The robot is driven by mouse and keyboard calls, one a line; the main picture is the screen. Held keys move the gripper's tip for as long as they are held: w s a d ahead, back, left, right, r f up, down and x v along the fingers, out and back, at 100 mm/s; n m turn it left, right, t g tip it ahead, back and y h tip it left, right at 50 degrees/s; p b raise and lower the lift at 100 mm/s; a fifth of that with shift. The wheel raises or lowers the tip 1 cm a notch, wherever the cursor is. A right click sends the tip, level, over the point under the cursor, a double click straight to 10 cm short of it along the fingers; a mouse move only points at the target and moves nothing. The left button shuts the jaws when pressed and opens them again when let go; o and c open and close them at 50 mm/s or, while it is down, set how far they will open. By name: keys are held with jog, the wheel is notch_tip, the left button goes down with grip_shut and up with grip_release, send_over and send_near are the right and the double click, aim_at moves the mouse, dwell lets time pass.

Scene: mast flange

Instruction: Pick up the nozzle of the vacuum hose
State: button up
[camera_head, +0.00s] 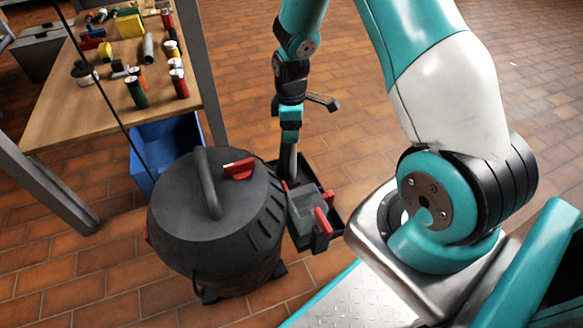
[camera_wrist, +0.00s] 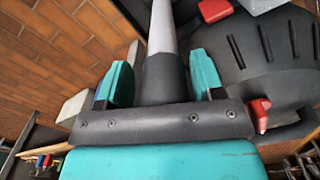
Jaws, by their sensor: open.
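The vacuum (camera_head: 222,245) is a dark grey drum with a lid handle and a red switch, standing on the floor in the head view. A light grey upright tube (camera_head: 292,163), which looks like the hose nozzle, rises beside it from a dark holder. My gripper (camera_head: 290,128) points down right above this tube. In the wrist view, my gripper (camera_wrist: 162,75) is open, with its teal fingers on either side of the tube's dark collar (camera_wrist: 163,82). The tube's grey length (camera_wrist: 162,28) runs on beyond. Whether either finger touches it is unclear.
A dark tray with red-handled parts (camera_head: 332,232) lies right of the vacuum. A wooden workbench (camera_head: 105,112) with cans and tools stands at upper left, a blue bin (camera_head: 150,135) under it. Tiled floor is free at upper right.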

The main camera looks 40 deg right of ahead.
aim_at(291, 158)
notch_tip(291, 158, down, 4)
jog(key=shift+s+a+r+b, duration=0.1)
jog(key=shift+s+r+b, duration=0.1)
jog(key=shift+b, duration=0.45)
jog(key=c, duration=1)
jog(key=shift+w, duration=0.1)
